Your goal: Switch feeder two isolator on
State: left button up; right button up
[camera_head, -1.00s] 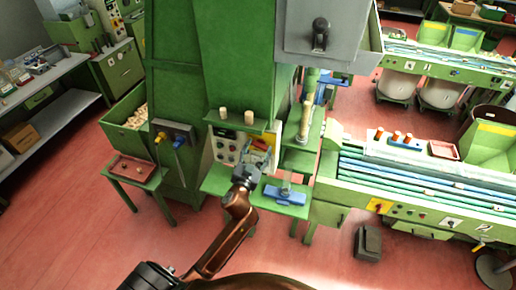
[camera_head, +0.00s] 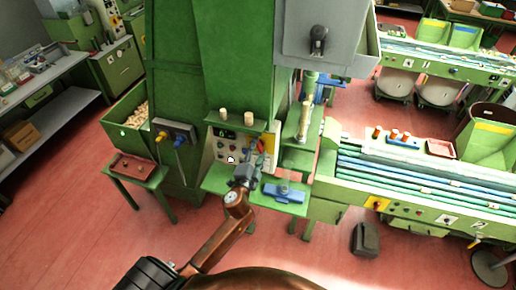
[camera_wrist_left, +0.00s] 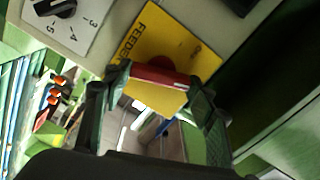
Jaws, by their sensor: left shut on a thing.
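The feeder isolator is a yellow plate (camera_wrist_left: 182,38) lettered "FEEDER", with a red handle (camera_wrist_left: 158,77) on a round red base, in the left wrist view. The rest of the lettering is hidden, so I cannot read the number. My left gripper (camera_wrist_left: 161,86) has one finger at each end of the red handle and is shut on it. In the head view my left gripper (camera_head: 256,158) reaches up to the machine's control panel, just below the yellow plate (camera_head: 270,141). The handle is too small there to judge its angle. My right gripper is out of view.
A black rotary selector (camera_wrist_left: 64,8) on a numbered white plate sits beside the isolator. A blue fixture (camera_head: 285,193) stands on the green ledge below. A grey box (camera_head: 325,40) overhangs at upper right.

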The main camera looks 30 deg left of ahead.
pick_arm(q)
jog(key=shift+m+p, duration=0.3)
jog(key=shift+m, duration=1.8)
jog(key=o, duration=1.2)
jog(key=shift+c, duration=0.2)
jog(key=shift+s+f, duration=0.1)
jog(key=v, duration=1.1)
jog(key=shift+s, duration=0.4)
